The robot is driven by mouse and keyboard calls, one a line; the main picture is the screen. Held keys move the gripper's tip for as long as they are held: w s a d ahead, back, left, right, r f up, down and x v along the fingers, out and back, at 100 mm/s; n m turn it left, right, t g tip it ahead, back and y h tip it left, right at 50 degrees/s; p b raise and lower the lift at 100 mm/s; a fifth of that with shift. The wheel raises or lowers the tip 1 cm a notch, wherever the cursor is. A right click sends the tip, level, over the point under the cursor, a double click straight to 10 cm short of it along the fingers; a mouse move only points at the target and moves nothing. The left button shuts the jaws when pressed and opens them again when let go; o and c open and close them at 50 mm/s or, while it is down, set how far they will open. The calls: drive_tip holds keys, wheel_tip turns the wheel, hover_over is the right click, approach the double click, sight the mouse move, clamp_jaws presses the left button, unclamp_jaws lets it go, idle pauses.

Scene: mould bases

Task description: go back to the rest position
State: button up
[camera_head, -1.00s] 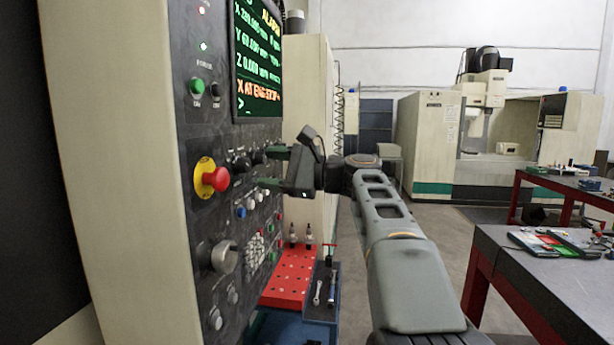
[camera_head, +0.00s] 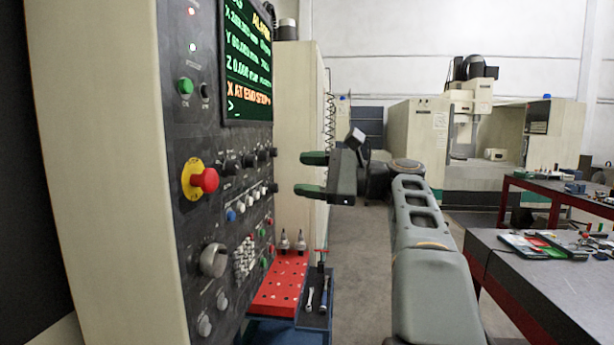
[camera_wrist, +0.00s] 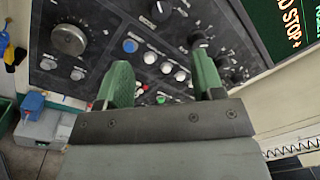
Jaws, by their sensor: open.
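My gripper (camera_head: 312,174) is open and empty, with two green fingers pointing left at the control panel (camera_head: 222,143). In the head view a gap shows between the fingertips and the panel's knobs. In the wrist view my gripper (camera_wrist: 160,85) shows its two green fingers apart, with panel buttons and knobs beyond and between them. My grey arm reaches forward from the bottom right of the head view. The screen (camera_head: 248,65) shows an alarm and "X AT END STOP". The red emergency button (camera_head: 205,181) sits on a yellow ring.
A red perforated rack (camera_head: 280,283) with tool holders stands beside the panel, next to a dark tray (camera_head: 316,298) with hand tools. A dark-topped table (camera_head: 545,290) is at the right. A milling machine (camera_head: 425,135) stands at the back. The floor between is clear.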

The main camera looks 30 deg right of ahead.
wheel_tip(320, 180, down, 20)
drive_tip(key=w+d+r+n+g+h, duration=0.1)
drive_tip(key=w+d+n+g+h, duration=0.1)
drive_tip(key=h, duration=0.6)
drive_tip(key=s+a+f+n+g+h, duration=0.2)
drive_tip(key=s+a+f+n, duration=0.4)
drive_tip(key=f, duration=0.4)
drive_tip(key=s+a+f+n+g+h, duration=0.3)
drive_tip(key=s+a+f+n, duration=0.3)
drive_tip(key=s+f, duration=0.4)
drive_tip(key=shift+a+n+g+h, duration=0.35)
drive_tip(key=shift+n+h, duration=0.25)
drive_tip(key=shift+n, duration=0.3)
drive_tip(key=shift+f, duration=0.1)
drive_tip(key=shift+c, duration=0.2)
